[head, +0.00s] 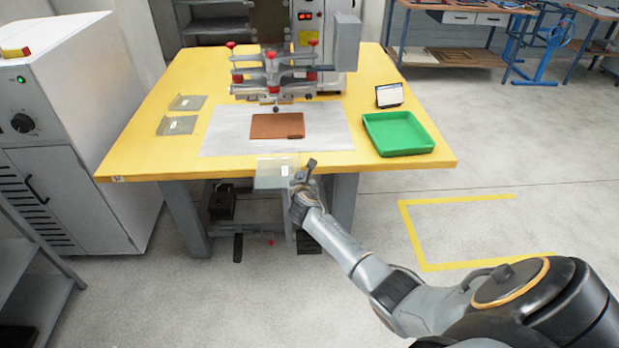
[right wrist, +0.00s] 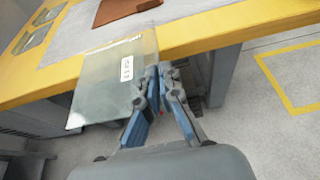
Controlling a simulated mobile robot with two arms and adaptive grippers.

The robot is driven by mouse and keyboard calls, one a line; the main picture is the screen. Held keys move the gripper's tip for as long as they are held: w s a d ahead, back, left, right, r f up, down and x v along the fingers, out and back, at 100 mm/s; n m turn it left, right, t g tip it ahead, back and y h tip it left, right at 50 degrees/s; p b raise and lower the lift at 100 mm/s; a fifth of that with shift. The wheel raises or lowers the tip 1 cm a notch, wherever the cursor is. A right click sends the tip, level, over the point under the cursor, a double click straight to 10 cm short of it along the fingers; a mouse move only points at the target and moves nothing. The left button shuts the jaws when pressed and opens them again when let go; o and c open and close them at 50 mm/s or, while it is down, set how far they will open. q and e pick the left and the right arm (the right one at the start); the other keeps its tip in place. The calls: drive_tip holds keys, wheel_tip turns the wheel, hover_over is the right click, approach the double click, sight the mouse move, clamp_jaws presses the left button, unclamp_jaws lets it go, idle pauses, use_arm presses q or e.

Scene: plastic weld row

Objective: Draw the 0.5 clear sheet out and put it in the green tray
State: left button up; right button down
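A clear sheet (head: 272,174) with a small white label is at the table's front edge, partly out past it. It also shows in the right wrist view (right wrist: 105,90); the label is too small to read surely. My right gripper (head: 302,180) is at the sheet's right edge. The green tray (head: 398,133) is empty at the right of the yellow table. My left gripper is not in view.
Two other labelled clear sheets (head: 187,102) (head: 177,125) lie at the table's left. A brown plate (head: 277,125) lies on a grey mat (head: 225,139) under the press (head: 275,75). A small card stand (head: 389,95) is behind the tray. The yellow tabletop (head: 350,163) is bare between mat and tray.

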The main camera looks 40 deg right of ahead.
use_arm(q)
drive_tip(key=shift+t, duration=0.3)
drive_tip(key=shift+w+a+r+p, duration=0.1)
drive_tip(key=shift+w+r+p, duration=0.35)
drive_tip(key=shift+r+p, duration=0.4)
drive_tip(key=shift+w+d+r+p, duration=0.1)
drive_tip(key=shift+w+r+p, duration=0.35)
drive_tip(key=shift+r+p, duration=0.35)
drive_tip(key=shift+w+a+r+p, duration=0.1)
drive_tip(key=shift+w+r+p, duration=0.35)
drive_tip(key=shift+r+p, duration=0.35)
use_arm(e)
drive_tip(key=s+a, duration=0.8)
drive_tip(key=s, duration=0.5)
drive_tip(key=shift+s+a, duration=0.15)
drive_tip(key=shift+s, duration=0.15)
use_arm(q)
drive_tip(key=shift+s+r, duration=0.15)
use_arm(e)
drive_tip(key=shift+r, duration=0.1)
